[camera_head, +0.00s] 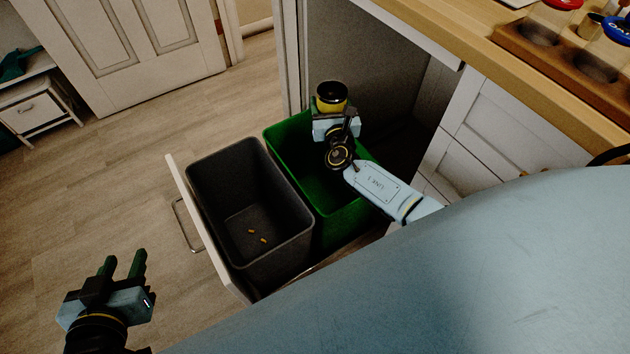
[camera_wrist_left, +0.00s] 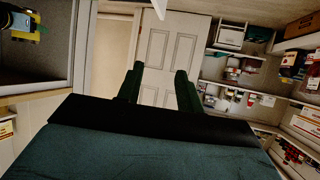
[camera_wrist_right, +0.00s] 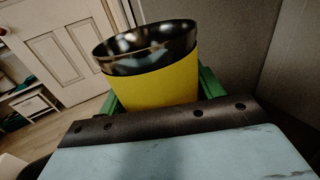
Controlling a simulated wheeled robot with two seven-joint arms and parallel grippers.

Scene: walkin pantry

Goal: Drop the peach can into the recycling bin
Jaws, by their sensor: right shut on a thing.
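The peach can (camera_head: 331,97) is yellow with a dark metallic end. My right gripper (camera_head: 333,112) is shut on it and holds it above the far end of the green bin (camera_head: 351,219). In the right wrist view the can (camera_wrist_right: 158,84) fills the space between the green fingers, its dark end up. A dark grey bin (camera_head: 205,180) stands left of the green one in the same pull-out drawer; neither bin's label shows. My left gripper (camera_head: 124,267) is open and empty, low at the left, apart from the drawer. It also shows open in the left wrist view (camera_wrist_left: 160,82).
The drawer front (camera_head: 197,230) with its handle stands out over the wooden floor. A cabinet wall rises behind the green bin. A wooden counter (camera_head: 480,50) with a holed rack is at the upper right. Small orange-brown bits (camera_head: 263,240) lie in the grey bin.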

